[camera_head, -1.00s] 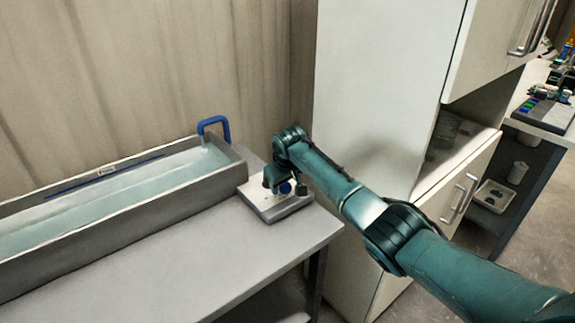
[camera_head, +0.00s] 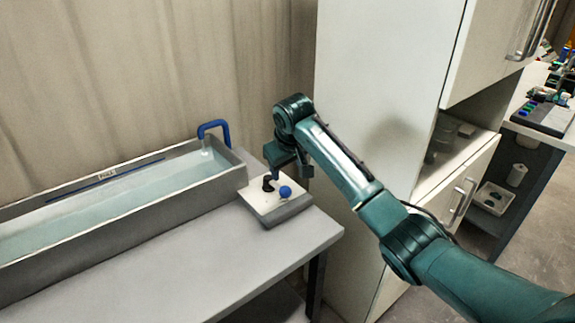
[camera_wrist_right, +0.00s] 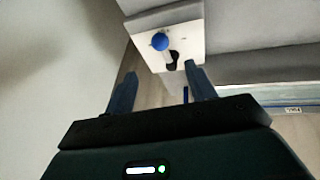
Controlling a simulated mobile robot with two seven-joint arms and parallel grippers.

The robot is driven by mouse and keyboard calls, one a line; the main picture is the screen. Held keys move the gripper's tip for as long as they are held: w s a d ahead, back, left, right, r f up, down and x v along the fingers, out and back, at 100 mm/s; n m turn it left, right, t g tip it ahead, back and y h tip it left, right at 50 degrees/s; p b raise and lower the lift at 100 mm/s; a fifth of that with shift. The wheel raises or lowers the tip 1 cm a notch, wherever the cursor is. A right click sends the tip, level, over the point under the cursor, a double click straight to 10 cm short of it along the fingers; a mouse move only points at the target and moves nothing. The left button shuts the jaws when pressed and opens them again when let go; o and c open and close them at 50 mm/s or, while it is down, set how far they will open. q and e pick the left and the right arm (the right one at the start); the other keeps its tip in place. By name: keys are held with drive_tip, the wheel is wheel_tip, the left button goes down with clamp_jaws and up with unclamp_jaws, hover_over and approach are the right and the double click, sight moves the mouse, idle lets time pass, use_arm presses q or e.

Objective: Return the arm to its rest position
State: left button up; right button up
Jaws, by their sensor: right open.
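My right arm (camera_head: 345,175) reaches in from the lower right in the head view. Its right gripper (camera_head: 278,172) hangs just above a small white-topped box with a blue ball knob (camera_head: 285,191). In the right wrist view the right gripper (camera_wrist_right: 158,90) has its two fingers apart with nothing between them. The blue knob (camera_wrist_right: 160,41) on its stem lies beyond the fingertips, apart from them. My left gripper is not in view.
A long grey tank (camera_head: 118,229) of pale liquid with a blue handle (camera_head: 215,124) stands on the grey table (camera_head: 215,262), left of the box. A tall white cabinet (camera_head: 385,80) is close behind the arm. A further bench (camera_head: 548,112) is at far right.

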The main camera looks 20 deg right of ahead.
drive_tip(key=s+a+f+g+y, duration=0.1)
drive_tip(key=s+a+f+y, duration=0.15)
drive_tip(key=s+f, duration=1.4)
drive_tip(key=s+d+r+m+h, duration=0.1)
drive_tip(key=s+d, duration=0.2)
drive_tip(key=s, duration=0.9)
drive_tip(key=s+d+m+h, duration=0.1)
drive_tip(key=s+d, duration=0.1)
drive_tip(key=s, duration=1)
drive_tip(key=w+a+f+n+t+y+p, duration=0.1)
drive_tip(key=w+a+f+t+y, duration=0.2)
drive_tip(key=w+a+f+t, duration=0.2)
drive_tip(key=shift+w+a+t+y, duration=0.35)
drive_tip(key=shift+w+a+t, duration=0.35)
drive_tip(key=shift+a+t, duration=0.1)
drive_tip(key=shift+f, duration=0.1)
idle(2.6)
